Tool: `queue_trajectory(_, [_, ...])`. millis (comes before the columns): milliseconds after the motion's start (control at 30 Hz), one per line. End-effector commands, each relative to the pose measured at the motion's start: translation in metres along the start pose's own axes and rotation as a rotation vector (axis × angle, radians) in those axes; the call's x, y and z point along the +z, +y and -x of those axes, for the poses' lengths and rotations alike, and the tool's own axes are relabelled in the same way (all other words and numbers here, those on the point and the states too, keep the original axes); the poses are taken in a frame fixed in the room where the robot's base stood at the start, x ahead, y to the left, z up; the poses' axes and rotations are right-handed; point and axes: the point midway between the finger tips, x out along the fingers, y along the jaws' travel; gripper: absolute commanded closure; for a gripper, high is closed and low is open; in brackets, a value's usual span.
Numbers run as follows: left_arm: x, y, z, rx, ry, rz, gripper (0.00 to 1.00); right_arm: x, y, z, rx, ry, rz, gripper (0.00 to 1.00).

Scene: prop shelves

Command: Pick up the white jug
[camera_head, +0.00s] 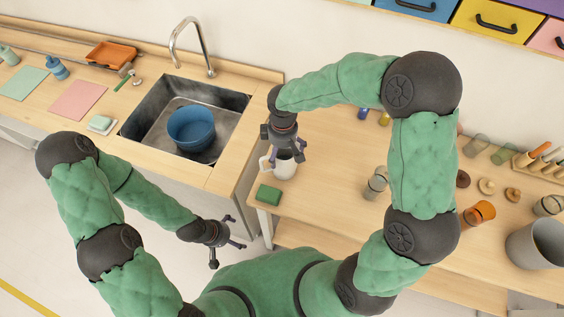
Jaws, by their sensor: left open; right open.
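The white jug (284,168) stands upright on the wooden table, near its left edge, with its handle on the left. My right gripper (286,153) is open right above the jug, with its fingers at the jug's mouth. I cannot tell whether the fingers touch the jug or reach inside it. The gripper hides part of the jug's top. My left gripper (228,240) is open and empty, away from the jug, over the floor in front of the counter.
A green sponge-like block (268,194) lies just in front of the jug. A clear glass (376,184) stands to the right. The sink (150,124) holds a blue bowl (191,128), with a faucet (186,38) behind. Orange cups and a grey bin (532,245) stand further right.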

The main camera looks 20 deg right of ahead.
Motion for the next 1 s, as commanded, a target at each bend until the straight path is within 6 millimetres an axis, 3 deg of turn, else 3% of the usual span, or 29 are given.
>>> queue_trajectory(167, [0.000, 0.000, 0.000, 0.000, 0.000, 0.000, 0.00, 0.000, 0.000, 0.000, 0.000, 0.000, 0.000, 0.00])
queue_trajectory(267, [0.000, 0.000, 0.000, 0.000, 0.000, 0.000, 0.00, 0.000, 0.000, 0.000, 0.000, 0.000, 0.000, 0.23])
queue_trajectory(400, [0.000, 0.000, 0.000, 0.000, 0.000, 0.000, 0.00, 0.000, 0.000, 0.000, 0.000, 0.000, 0.000, 0.62])
queue_trajectory(467, [0.000, 0.000, 0.000, 0.000, 0.000, 0.000, 0.00, 0.000, 0.000, 0.000, 0.000, 0.000, 0.000, 0.77])
queue_trajectory(767, [0.000, 0.000, 0.001, 0.000, 0.000, 0.000, 0.00, 0.000, 0.000, 0.001, 0.000, 0.000, 0.000, 0.78])
queue_trajectory(1000, [0.000, 0.002, 0.004, 0.000, 0.000, 0.000, 0.00, -0.001, 0.001, 0.020, 0.003, 0.001, -0.001, 0.78])
